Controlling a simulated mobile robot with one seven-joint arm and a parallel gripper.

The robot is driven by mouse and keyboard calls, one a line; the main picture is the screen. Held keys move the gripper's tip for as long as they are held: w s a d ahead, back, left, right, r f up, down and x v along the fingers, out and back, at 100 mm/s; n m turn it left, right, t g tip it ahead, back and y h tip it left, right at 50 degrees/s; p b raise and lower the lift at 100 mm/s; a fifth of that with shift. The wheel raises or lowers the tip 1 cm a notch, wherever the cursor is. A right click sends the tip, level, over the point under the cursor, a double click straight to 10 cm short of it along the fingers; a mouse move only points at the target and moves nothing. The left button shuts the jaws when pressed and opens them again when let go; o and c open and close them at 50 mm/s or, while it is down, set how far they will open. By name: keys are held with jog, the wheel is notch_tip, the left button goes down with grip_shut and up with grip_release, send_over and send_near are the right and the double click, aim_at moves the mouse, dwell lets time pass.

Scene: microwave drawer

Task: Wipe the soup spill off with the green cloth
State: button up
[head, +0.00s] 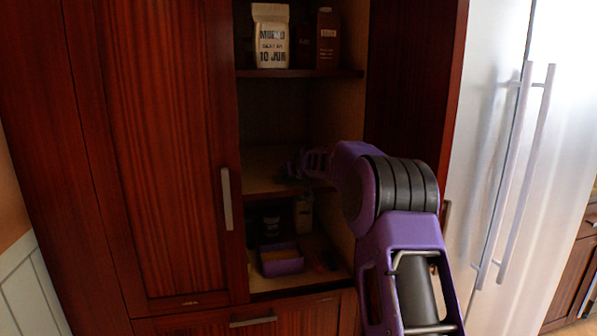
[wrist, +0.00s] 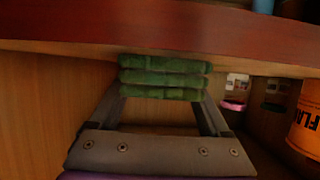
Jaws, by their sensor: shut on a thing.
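My gripper (head: 291,172) reaches into the open cabinet at the level of its middle shelf. In the wrist view my gripper (wrist: 165,92) is shut on the green cloth (wrist: 164,79), a folded stack of several layers held between the fingertips. The cloth lies just below the red-brown shelf edge (wrist: 150,38) in that picture; whether they touch is unclear. In the head view the cloth is only a dark patch at the fingers. I cannot make out the soup spill in either view.
A purple box (head: 282,262) sits in the lower compartment. An orange container (wrist: 306,122) is close on the right in the wrist view. A closed door (head: 165,150) bounds the left.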

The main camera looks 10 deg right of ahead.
aim_at(271, 181)
jog(key=shift+a, duration=3.5)
jog(key=shift+d+f, duration=0.1)
jog(key=shift+d, duration=6.85)
jog(key=shift+a, duration=6.95)
jog(key=shift+r+p, duration=1.95)
jog(key=shift+r, duration=1.15)
notch_tip(271, 181, up, 3)
jog(key=shift+p, duration=1)
